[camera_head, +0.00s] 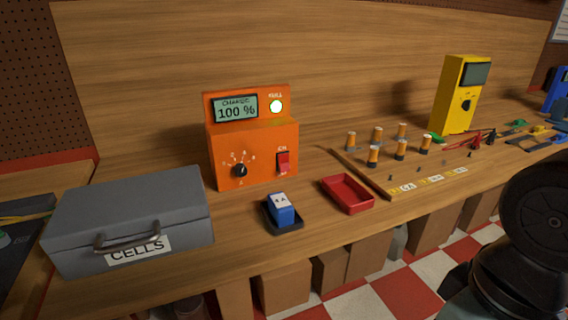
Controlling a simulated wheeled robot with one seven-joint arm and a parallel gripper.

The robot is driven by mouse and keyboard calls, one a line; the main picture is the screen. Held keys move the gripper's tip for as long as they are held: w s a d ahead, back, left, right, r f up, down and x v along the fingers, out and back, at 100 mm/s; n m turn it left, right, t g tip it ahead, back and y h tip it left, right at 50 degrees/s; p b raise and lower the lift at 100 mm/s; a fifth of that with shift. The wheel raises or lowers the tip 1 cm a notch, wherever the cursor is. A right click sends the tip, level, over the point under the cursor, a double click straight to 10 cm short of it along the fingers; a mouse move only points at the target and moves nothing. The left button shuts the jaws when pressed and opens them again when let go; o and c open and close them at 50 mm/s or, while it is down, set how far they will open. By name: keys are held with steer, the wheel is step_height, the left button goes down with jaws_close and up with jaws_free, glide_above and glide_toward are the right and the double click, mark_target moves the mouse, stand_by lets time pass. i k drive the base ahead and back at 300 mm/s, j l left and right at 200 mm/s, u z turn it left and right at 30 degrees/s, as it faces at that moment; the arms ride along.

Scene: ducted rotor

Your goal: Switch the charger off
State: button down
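The charger (256,139) is an orange box standing on the wooden bench, left of the middle. Its screen (236,108) reads "CHARGE 100 %", and a round lamp (276,106) at its upper right, labelled "FULL", is lit. A red rocker switch (283,162) sits at the lower right of its front under a label that looks like "ON". A black dial (240,170) is at the lower left of the front. My gripper is not in view; dark, rounded parts that may be my arm show at the right edge, well away from the charger.
A blue cell (281,208) marked "4A" stands in a black holder before the charger. A red tray (347,193) is right of it. A grey "CELLS" box (128,220) is at left. A board with several posts (375,155) and a yellow meter (461,95) are further right.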

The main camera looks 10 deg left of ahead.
mark_target(283, 158)
steer(key=u, duration=1.6)
steer(key=i+j, duration=0.1)
steer(key=j, duration=0.2)
steer(key=i+j, duration=0.15)
steer(key=j, duration=0.2)
